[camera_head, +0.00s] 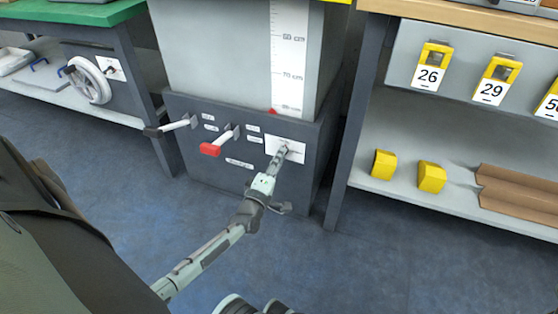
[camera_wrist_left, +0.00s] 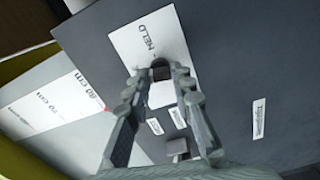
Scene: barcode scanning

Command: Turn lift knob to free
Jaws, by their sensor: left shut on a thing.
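The lift knob is a small dark knob (camera_wrist_left: 160,73) on a white plate (camera_wrist_left: 145,42) in the left wrist view; the plate carries the word "HELD" near the knob. In the head view the plate (camera_head: 297,144) is on the dark lower front of the grey lift column, and my gripper mostly hides the knob. My left gripper (camera_head: 283,151) reaches up to it from below. In the left wrist view the gripper's fingertips (camera_wrist_left: 157,80) are on either side of the knob, shut on it.
Left of the plate are a red-ended lever (camera_head: 212,149) and a dark-ended lever (camera_head: 153,131). A scale (camera_head: 289,60) with a red pointer (camera_head: 272,111) is above. Shelving (camera_head: 350,150) stands close on the right, a green-topped bench (camera_head: 75,22) on the left. Blue floor is clear in front.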

